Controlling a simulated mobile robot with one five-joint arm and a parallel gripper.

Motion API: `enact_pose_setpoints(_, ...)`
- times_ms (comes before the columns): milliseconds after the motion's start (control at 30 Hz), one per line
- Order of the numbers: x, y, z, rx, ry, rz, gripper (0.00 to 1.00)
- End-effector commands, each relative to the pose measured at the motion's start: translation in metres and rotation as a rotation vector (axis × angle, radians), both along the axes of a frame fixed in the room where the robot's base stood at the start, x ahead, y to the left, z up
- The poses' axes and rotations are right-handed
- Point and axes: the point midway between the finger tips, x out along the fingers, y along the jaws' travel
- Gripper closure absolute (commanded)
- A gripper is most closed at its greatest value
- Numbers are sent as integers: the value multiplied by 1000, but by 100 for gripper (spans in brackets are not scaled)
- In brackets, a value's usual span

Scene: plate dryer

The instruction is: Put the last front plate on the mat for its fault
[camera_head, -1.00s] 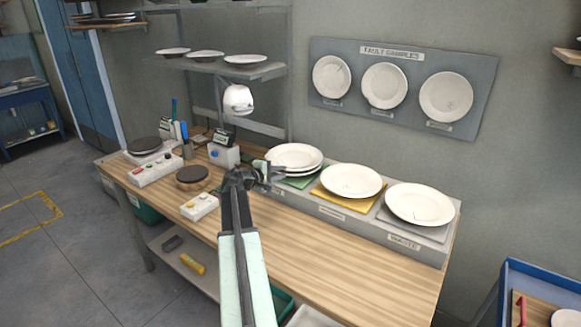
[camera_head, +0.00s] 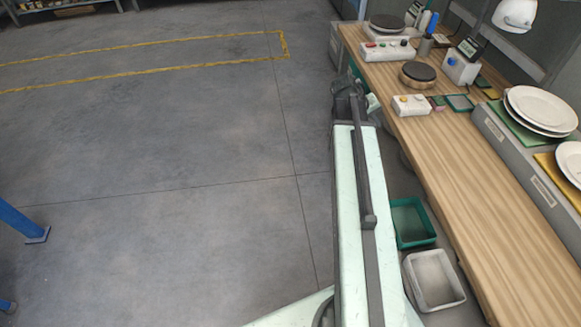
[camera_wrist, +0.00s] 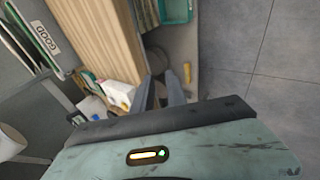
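Two stacked white plates (camera_head: 540,106) lie on the green mat (camera_head: 505,122) on the raised ledge at the right of the head view. Another white plate (camera_head: 571,160) lies on the yellow mat (camera_head: 560,178), cut off by the picture edge. The grey waste mat is out of view. My gripper (camera_head: 352,92) is left of the bench's edge, away from the plates. In the wrist view its two dark fingers (camera_wrist: 160,92) stand apart with nothing between them. A GOOD label (camera_wrist: 46,38) shows there on the ledge.
The wooden bench (camera_head: 450,165) carries a button box (camera_head: 410,105), a dark round hotplate (camera_head: 418,74) and another disc unit (camera_head: 388,23). A lamp (camera_head: 515,14) hangs above. A green bin (camera_head: 410,222) and white bin (camera_head: 433,280) are below. Open floor lies left.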

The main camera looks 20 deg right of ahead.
Motion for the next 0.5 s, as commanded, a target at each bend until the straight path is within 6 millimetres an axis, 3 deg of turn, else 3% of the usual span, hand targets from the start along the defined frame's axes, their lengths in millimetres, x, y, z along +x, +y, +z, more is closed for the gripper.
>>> enact_pose_setpoints(33,13,59,-11,79,-16,31,83)
enact_pose_setpoints(67,18,93,-17,132,-23,43,83)
enact_pose_setpoints(100,24,139,-25,204,-27,61,83)
enact_pose_setpoints(200,25,248,-39,375,-15,103,83)
enact_pose_setpoints(300,13,335,-46,511,21,137,83)
enact_pose_setpoints(400,0,390,-48,600,56,161,83)
enact_pose_setpoints(500,-7,406,-49,643,75,167,83)
